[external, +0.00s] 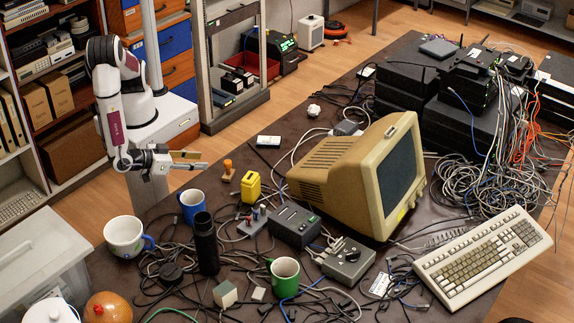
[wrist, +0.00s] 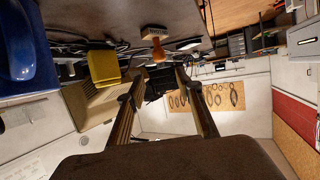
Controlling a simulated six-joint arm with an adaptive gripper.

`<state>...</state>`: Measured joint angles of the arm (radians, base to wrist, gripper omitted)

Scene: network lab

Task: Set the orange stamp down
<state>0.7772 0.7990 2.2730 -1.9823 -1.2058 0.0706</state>
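The orange stamp (external: 228,166) stands upright on the dark table near its left edge, with its orange handle up. In the wrist view the stamp (wrist: 157,44) shows inverted, its pale base against the table surface. My gripper (external: 204,160) is to the left of the stamp in the external view. In the wrist view my gripper (wrist: 160,76) has its two fingers spread apart with nothing between them. The stamp is beyond the fingertips, and I see no contact with it.
A yellow block-shaped item (external: 251,187) stands just right of the stamp. A blue mug (external: 192,205), a black cylinder (external: 206,245) and a white mug (external: 125,236) stand nearer the front. The beige monitor (external: 330,165) and many cables crowd the table to the right.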

